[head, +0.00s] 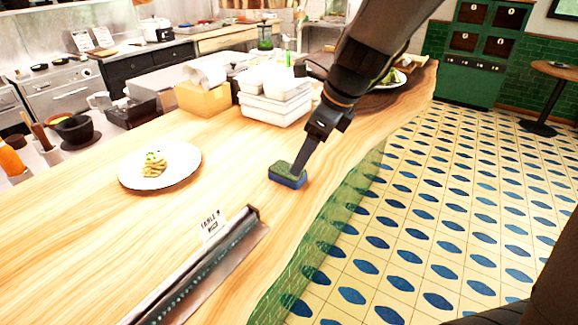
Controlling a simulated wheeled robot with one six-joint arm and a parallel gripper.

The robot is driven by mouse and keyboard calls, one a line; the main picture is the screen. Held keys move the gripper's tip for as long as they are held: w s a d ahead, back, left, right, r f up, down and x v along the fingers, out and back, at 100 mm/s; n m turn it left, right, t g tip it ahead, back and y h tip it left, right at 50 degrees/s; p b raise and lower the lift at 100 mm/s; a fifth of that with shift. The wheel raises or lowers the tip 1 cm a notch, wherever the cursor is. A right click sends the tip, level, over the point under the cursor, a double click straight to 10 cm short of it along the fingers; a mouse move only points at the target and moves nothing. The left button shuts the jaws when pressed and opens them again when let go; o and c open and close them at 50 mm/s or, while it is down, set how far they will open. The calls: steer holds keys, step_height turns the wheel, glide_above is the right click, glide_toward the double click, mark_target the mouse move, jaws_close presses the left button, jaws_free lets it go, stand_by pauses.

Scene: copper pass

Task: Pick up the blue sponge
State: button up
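The blue sponge (285,180), blue below with a green top layer, lies on the wooden counter (232,185) near its right edge. My gripper (298,170) reaches down from the upper right, with its fingertip end at the sponge's right side. The fingers overlap in this side-on view, so I cannot tell whether they are open or shut on the sponge. Contact between finger and sponge is also unclear.
A white plate of food (130,176) stands to the left. A metal ticket rail (190,285) with a paper slip lies in front. White containers (275,108) and a cardboard box (203,99) stand behind. Bare counter surrounds the sponge; the tiled floor (470,200) lies right.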

mark_target(288, 169)
steer(key=shift+w+a+r+m, duration=0.5)
steer(key=shift+w+a+m, duration=0.15)
steer(key=shift+m, duration=0.15)
steer(key=shift+a+f, duration=0.1)
steer(key=shift+f, duration=0.1)
steer(key=shift+x, duration=1.2)
steer(key=shift+p+x, duration=0.45)
steer(key=shift+x, duration=1.9)
steer(key=shift+w, duration=0.15)
steer(key=c, duration=1.2)
step_height(288, 169, up, 10)
steer(key=shift+r, duration=0.1)
